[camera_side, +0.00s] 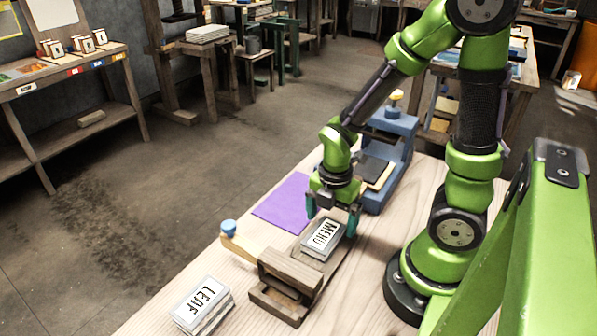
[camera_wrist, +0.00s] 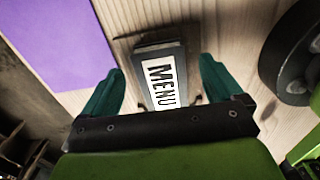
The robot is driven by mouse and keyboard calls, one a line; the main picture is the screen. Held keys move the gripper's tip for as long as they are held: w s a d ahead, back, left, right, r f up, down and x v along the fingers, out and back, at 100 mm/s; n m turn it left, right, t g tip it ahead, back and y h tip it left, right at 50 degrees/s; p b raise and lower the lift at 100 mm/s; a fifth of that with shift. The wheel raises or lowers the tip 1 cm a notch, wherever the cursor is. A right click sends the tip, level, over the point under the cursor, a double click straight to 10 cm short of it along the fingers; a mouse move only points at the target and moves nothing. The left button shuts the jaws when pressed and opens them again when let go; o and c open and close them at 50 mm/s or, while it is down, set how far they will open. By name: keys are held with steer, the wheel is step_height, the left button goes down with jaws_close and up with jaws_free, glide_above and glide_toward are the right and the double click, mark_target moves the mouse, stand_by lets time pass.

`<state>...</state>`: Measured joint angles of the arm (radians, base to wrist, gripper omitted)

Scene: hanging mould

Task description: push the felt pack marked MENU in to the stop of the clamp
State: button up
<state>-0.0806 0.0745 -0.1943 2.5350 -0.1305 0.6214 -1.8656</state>
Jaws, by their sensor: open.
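The felt pack marked MENU (camera_side: 322,238) is a grey block with a white label. It lies on the wooden base of the clamp (camera_side: 287,281), behind the clamp's raised wooden jaw, which has a pale handle with a blue knob. My gripper (camera_side: 333,213) is above the pack's far end, with teal fingers apart on either side of it. In the wrist view the MENU pack (camera_wrist: 162,78) shows between the open fingers (camera_wrist: 160,85). I cannot tell whether the fingers touch it. The clamp's stop is not clearly visible.
A pack marked LEAF (camera_side: 203,304) lies at the table's front left. A purple sheet (camera_side: 282,203) lies left of my gripper. A blue press (camera_side: 385,165) stands behind it. The pale wooden table (camera_side: 375,262) is bare to the right of the clamp.

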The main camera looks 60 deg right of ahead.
steer(key=shift+f, duration=1.1)
steer(key=shift+c, duration=0.2)
steer(key=c, duration=1.2)
steer(key=shift+a, duration=0.1)
